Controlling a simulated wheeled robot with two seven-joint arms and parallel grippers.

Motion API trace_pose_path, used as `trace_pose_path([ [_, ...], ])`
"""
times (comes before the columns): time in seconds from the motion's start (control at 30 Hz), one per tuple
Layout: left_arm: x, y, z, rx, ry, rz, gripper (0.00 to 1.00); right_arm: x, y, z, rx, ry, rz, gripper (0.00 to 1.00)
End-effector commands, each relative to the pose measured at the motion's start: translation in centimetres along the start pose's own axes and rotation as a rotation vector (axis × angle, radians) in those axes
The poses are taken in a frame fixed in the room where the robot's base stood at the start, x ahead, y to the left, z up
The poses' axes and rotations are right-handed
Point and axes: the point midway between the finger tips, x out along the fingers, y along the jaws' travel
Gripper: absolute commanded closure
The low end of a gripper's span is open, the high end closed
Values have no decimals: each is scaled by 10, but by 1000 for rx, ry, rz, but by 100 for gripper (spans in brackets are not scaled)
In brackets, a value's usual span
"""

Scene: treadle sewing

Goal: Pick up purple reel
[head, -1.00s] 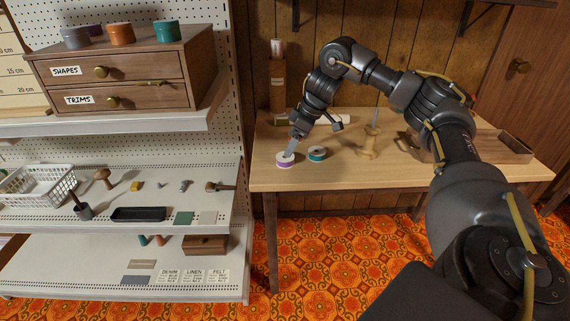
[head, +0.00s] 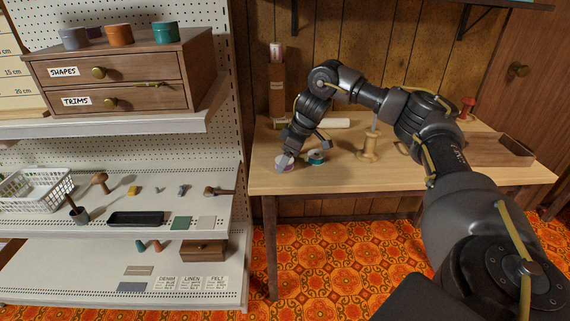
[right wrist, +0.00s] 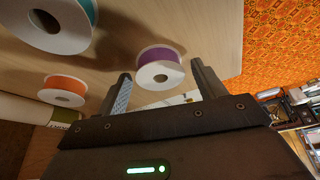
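The purple reel (right wrist: 158,56), a white-flanged spool wound with purple, is on the wooden table top. In the right wrist view it shows between the two finger tips of my right gripper (right wrist: 161,74), with a gap to each finger. The right gripper is open and holds nothing. In the head view the right gripper (head: 283,163) is low over the front left of the table and hides part of the purple reel (head: 291,161). My left gripper is not in view.
A teal reel (head: 316,157) stands close right of the purple one. An orange reel (right wrist: 62,90) shows in the wrist view. A wooden spool stand (head: 369,148) and an open wooden tray (head: 500,150) are further right. Shelving (head: 130,228) stands left of the table.

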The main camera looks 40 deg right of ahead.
Motion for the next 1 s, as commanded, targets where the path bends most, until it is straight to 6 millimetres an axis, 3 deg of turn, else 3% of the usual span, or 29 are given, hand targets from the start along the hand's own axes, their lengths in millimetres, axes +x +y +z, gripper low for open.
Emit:
trace_pose_path([
  [0.03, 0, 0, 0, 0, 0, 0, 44, 0, 0, 0, 0, 0, 0, 38],
  [0.3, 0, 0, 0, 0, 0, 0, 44, 0, 0, 0, 0, 0, 0, 73],
  [0.57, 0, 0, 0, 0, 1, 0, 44, -1, 0, -1, 0, 1, 0, 74],
  [0.77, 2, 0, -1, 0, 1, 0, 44, -13, 0, -6, -1, 3, 0, 74],
  [0.9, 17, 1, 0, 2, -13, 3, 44, -35, 0, -14, -1, 4, 0, 74],
  [1.0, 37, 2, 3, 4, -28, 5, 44, -62, -6, -7, -2, 3, 3, 74],
])
